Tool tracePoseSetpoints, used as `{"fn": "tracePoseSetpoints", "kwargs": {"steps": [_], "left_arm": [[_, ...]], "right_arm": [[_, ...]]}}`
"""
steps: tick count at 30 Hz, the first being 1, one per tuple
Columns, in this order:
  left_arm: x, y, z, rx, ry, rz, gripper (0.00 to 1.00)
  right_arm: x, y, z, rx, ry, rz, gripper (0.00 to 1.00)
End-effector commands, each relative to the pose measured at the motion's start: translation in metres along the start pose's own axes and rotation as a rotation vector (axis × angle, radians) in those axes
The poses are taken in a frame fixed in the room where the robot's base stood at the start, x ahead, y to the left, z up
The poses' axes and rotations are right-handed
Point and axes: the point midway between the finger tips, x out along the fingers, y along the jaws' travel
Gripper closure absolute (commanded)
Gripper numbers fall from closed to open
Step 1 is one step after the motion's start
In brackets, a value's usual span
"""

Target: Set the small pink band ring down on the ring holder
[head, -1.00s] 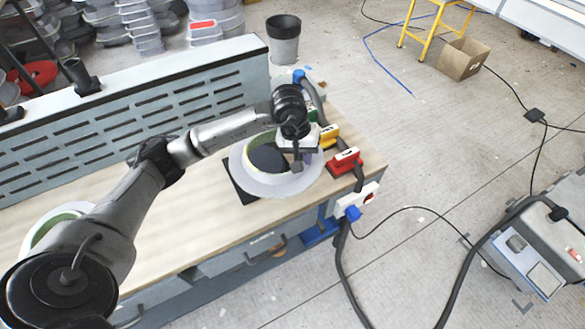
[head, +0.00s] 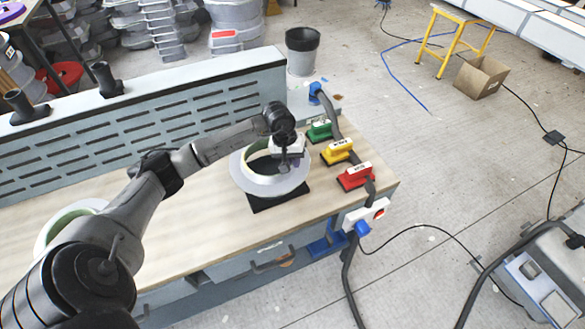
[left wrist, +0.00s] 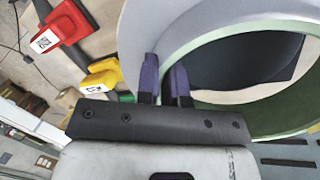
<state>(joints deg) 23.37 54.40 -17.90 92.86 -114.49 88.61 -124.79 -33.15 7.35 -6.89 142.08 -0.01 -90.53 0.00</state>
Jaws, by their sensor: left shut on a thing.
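A pale grey ring (head: 252,183) with a wide flange and light green inner wall is in the left gripper; no pink shows on it. My left gripper (head: 284,167) is shut on its wall at the back right. In the left wrist view the purple-tipped fingers (left wrist: 165,84) straddle the ring's wall (left wrist: 215,25). A black square plate (head: 278,203), seemingly the ring holder, lies under the ring and sticks out at its front and right. It also shows dark through the opening (left wrist: 245,62). I cannot tell whether the ring touches it. My right gripper is not in view.
Green (head: 320,131), yellow (head: 339,152) and red (head: 355,177) handled blocks stand right of the ring along a dark hose. Another pale ring (head: 62,222) lies at the left, partly behind my arm. A slotted grey panel (head: 150,130) borders the bench's back. The bench front centre is clear.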

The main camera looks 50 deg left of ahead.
Motion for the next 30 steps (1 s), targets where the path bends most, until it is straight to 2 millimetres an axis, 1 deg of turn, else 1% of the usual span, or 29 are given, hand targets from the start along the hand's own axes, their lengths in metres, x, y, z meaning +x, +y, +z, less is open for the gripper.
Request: {"fn": "tracePoseSetpoints", "kwargs": {"steps": [5,8,12,15,23,28,29,30], "left_arm": [[0.004,-0.003,-0.001,-0.001,0.000,0.000,1.00],[0.013,-0.004,-0.001,-0.001,-0.002,0.002,1.00],[0.030,-0.009,0.000,-0.002,-0.004,0.001,1.00],[0.038,-0.011,-0.001,-0.001,-0.001,0.001,1.00],[0.040,-0.012,-0.001,0.000,0.001,0.000,1.00],[0.043,-0.013,-0.001,0.001,0.002,0.000,1.00],[0.043,-0.012,-0.001,0.000,0.001,0.000,0.89],[0.042,-0.012,-0.001,0.000,0.000,0.000,0.85]], "right_arm": [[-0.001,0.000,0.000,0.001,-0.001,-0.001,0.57],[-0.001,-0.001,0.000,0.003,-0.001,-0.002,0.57],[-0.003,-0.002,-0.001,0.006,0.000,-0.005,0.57],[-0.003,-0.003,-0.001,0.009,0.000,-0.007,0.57],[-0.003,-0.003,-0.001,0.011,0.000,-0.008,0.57],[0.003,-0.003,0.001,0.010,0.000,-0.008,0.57],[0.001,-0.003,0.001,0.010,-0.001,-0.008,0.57],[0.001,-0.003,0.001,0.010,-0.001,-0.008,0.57]]}}
